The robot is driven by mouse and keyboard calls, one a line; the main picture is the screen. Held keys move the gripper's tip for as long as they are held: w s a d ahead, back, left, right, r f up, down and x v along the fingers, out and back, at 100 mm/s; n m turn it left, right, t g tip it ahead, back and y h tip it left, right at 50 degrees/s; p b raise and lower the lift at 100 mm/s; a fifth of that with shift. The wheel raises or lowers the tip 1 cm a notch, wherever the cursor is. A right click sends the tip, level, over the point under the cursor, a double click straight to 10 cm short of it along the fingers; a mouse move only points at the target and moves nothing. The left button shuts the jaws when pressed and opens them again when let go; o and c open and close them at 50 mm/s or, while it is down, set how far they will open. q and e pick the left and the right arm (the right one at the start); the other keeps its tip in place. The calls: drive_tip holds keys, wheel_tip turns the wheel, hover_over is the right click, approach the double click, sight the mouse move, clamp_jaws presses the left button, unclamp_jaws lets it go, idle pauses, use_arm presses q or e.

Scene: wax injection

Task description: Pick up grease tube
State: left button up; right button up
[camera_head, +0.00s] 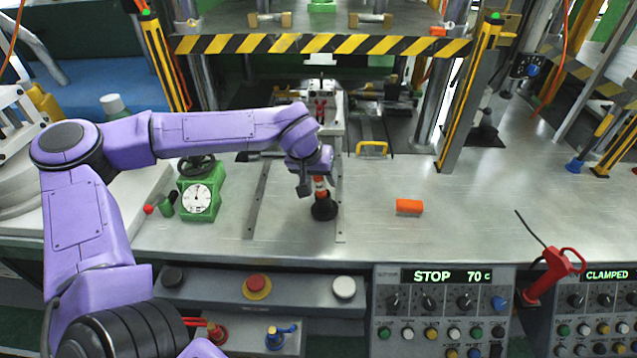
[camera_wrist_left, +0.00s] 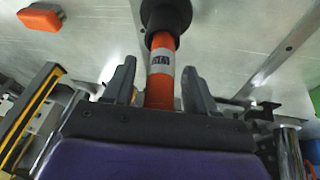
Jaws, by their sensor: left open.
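The grease tube (camera_head: 324,208) stands on the metal bench with its wide black end down. It is orange with a pale label, and my left gripper partly hides it in the head view. In the left wrist view the tube (camera_wrist_left: 161,62) runs between the two fingers. My left gripper (camera_head: 318,187) is above and around the tube's upper part. Its grey fingers (camera_wrist_left: 158,80) are open, one on each side of the tube, with visible gaps. My right gripper is not in view.
An orange block (camera_head: 409,207) lies right of the tube. A green dial gauge (camera_head: 198,198) stands to the left. A yellow-handled object (camera_head: 372,149) lies behind. Control panels (camera_head: 441,300) line the front, with a red tool (camera_head: 553,275) at right. The right bench is mostly clear.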

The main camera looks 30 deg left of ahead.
use_arm(q)
clamp_jaws()
drive_tip(key=shift+r, duration=0.1)
